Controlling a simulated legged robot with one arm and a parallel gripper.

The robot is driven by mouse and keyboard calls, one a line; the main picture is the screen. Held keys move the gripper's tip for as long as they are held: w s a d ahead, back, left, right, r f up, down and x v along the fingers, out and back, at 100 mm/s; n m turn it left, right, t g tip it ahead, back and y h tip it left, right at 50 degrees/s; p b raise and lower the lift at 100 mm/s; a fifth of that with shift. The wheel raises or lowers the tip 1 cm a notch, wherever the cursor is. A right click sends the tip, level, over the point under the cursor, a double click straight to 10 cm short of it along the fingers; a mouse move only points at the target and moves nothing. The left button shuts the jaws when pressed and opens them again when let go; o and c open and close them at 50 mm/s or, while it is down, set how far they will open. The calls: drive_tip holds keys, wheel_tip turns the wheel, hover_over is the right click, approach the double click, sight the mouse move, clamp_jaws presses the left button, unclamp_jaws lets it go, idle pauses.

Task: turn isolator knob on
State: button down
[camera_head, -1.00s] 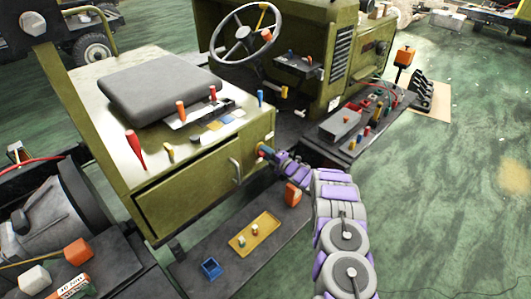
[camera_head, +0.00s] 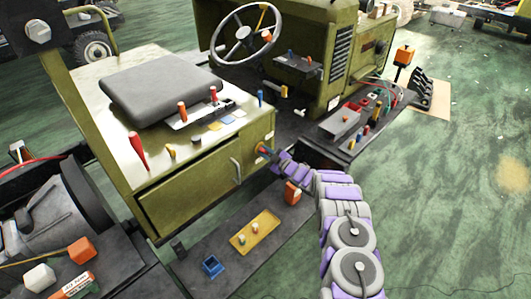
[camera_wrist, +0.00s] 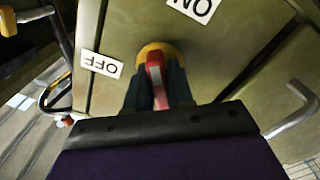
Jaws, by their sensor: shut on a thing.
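The isolator knob (camera_wrist: 155,76) has a red handle on a round yellow base (camera_wrist: 168,52), set in the olive panel. In the wrist view, an "OFF" label (camera_wrist: 102,66) is left of the knob and an "ON" label (camera_wrist: 196,8) is above it; both read upside down. The red handle points up and slightly left in that view. My gripper (camera_wrist: 157,88) is shut on the red handle, one dark finger on each side. In the head view, my gripper (camera_head: 268,153) meets the side of the olive chassis; the knob is mostly hidden there.
A grey door handle (camera_head: 235,169) is left of my gripper, and a grey handle (camera_wrist: 294,112) shows at right in the wrist view. Green floor at right is open.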

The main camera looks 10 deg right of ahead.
drive_tip(key=m, duration=0.3)
drive_tip(key=shift+s+f+m, duration=0.1)
drive_tip(key=shift+f+m, duration=0.1)
drive_tip(key=shift+m, duration=1.9)
drive_tip(key=shift+r, duration=0.1)
drive_tip(key=c, duration=1.1)
unclamp_jaws()
drive_tip(key=p+v, duration=0.2)
drive_tip(key=v, duration=1.5)
drive_tip(key=shift+d, duration=0.2)
